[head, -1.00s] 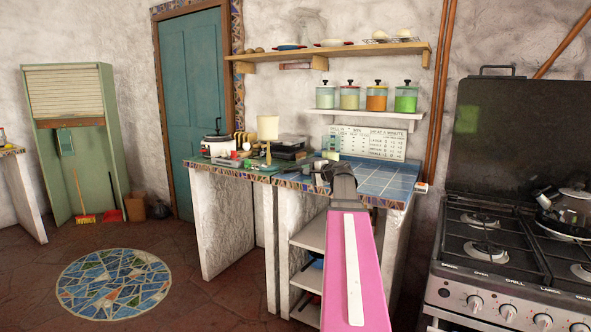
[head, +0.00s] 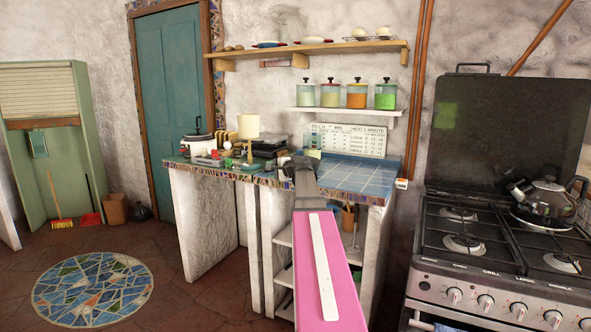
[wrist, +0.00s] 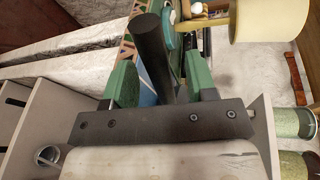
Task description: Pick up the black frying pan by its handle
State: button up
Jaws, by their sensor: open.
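A black, round bar that looks like the frying pan's handle (wrist: 153,50) stands between my gripper's green fingers in the wrist view. The pan's body does not show there. My gripper (wrist: 158,68) is open, with one finger on each side of the bar; I cannot tell whether either touches it. In the head view, the dark end of my arm (head: 292,163) is over the mosaic-edged counter (head: 345,178), near its middle. It hides its own fingers, and I cannot make out the pan there.
A cream lamp (head: 249,127) and clutter stand left of my arm's end. Jars (head: 357,94) sit on a shelf behind the counter. The blue tiles to the right are clear. A kettle (head: 545,203) stands on the stove (head: 485,255).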

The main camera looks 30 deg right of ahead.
jog(key=shift+w+a+f, duration=0.1)
jog(key=shift+w+a, duration=0.1)
jog(key=shift+w, duration=0.25)
grip_shut()
jog(key=shift+r, duration=0.2)
